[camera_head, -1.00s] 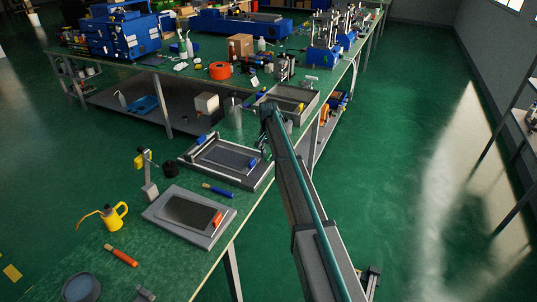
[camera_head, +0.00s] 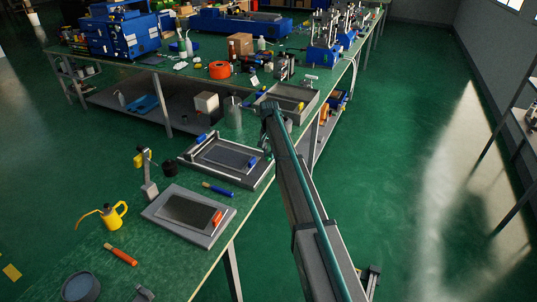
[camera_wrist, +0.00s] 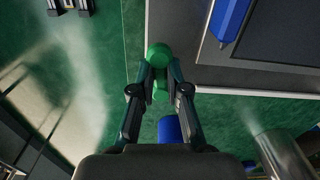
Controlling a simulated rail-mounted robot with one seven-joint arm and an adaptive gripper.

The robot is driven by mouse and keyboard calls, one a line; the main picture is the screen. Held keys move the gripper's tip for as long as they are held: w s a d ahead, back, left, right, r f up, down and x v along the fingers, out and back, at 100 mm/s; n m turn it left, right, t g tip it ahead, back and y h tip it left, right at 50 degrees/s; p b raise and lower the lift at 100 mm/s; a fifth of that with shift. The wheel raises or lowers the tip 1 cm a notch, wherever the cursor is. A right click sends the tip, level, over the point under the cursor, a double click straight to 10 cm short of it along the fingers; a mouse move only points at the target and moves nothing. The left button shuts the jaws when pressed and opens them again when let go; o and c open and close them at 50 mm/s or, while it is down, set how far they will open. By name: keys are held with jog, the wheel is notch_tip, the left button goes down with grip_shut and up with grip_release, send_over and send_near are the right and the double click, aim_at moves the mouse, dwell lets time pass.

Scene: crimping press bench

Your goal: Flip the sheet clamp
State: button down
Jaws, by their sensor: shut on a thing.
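In the wrist view my gripper (camera_wrist: 158,70) is shut on a green rounded handle (camera_wrist: 158,52), with more green showing between the fingers. The handle may belong to the sheet clamp; what it joins to is hidden. A grey fixture edge (camera_wrist: 255,82) with a blue piece (camera_wrist: 228,18) on it lies right of the fingers. In the head view a grey framed fixture (camera_head: 187,170) with blue parts sits at the bench edge, just left of my arm.
A second tray (camera_head: 308,108) is behind the arm's end. A flat grey plate (camera_head: 157,215) with an orange handle, a blue marker (camera_head: 218,190) and a yellow oil can (camera_head: 115,214) are nearer. A metal cylinder (camera_wrist: 283,152) stands close right of the gripper.

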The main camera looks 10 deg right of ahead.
jog(key=n, duration=0.2)
jog(key=d+n, duration=0.1)
jog(key=n, duration=0.1)
jog(key=shift+s+b, duration=0.15)
jog(key=shift+b, duration=0.2)
jog(key=n, duration=0.2)
jog(key=d+n, duration=0.1)
jog(key=shift+n, duration=0.4)
jog(key=n, duration=0.1)
jog(key=d+n, duration=0.1)
jog(key=n, duration=0.1)
jog(key=shift+w+n+b, duration=0.2)
jog(key=shift+n+b, duration=0.1)
jog(key=shift+b, duration=0.1)
jog(key=shift+w+d+n, duration=0.15)
jog(key=shift+d+n, duration=0.05)
jog(key=shift+n, duration=0.6)
jog(key=shift+w+d+n, duration=0.1)
jog(key=shift+d+n, duration=0.05)
jog(key=shift+n, duration=0.65)
jog(key=c, duration=1.2)
grip_release()
jog(key=shift+o, duration=0.2)
notch_tip(320, 180, up, 12)
